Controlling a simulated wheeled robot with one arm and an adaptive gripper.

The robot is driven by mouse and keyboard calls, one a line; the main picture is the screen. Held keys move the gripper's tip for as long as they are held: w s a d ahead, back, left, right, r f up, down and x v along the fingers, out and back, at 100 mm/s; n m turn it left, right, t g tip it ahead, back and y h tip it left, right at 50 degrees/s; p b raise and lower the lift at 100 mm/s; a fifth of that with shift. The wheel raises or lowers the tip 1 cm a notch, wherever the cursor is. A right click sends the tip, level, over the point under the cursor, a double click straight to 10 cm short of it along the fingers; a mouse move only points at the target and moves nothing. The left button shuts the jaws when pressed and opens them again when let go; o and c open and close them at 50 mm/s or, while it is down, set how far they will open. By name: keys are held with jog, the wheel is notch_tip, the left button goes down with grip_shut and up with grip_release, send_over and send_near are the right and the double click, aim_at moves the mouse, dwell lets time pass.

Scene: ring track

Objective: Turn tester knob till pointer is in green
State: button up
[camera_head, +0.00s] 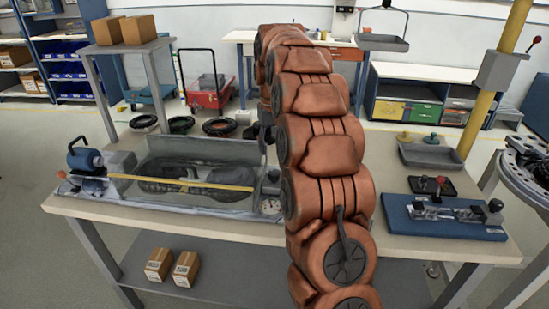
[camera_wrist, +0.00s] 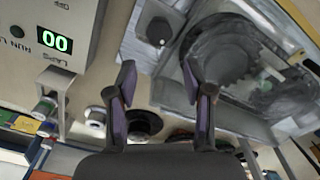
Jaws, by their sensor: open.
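The tester is likely the long grey unit (camera_head: 225,153) with a clear trough and yellow bar on the bench, left of my arm. A small round white gauge (camera_head: 270,205) is at its right end; its pointer and green zone are too small to read. A small dark knob-like part (camera_head: 273,174) sits above the gauge. In the wrist view a dark knob (camera_wrist: 159,30) on a grey block shows beyond my gripper (camera_wrist: 160,82). My gripper is open and empty, its fingers apart from the knob. In the head view my arm mostly hides the gripper.
A counter box with a green "00" display (camera_wrist: 55,41) is at the wrist view's upper left. A blue fixture (camera_head: 440,215) and grey tray (camera_head: 430,155) are on the bench at right. A yellow post (camera_head: 485,95) stands behind it. Two cartons (camera_head: 172,267) are on the lower shelf.

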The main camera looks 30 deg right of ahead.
aim_at(274, 172)
jog(key=p, duration=0.3)
jog(key=shift+s+f+m, duration=0.1)
jog(key=shift+m, duration=0.2)
jog(key=f+p, duration=0.2)
jog(key=p, duration=0.1)
jog(key=shift+s+f+m+p, duration=0.15)
jog(key=shift+s+m+p, duration=0.15)
jog(key=shift+s, duration=0.1)
jog(key=shift+f+p, duration=1.2)
jog(key=shift+f, duration=2.85)
jog(key=shift+c, duration=0.3)
jog(key=c, duration=0.8)
jog(key=shift+f+b, duration=0.1)
jog(key=shift+b, duration=0.25)
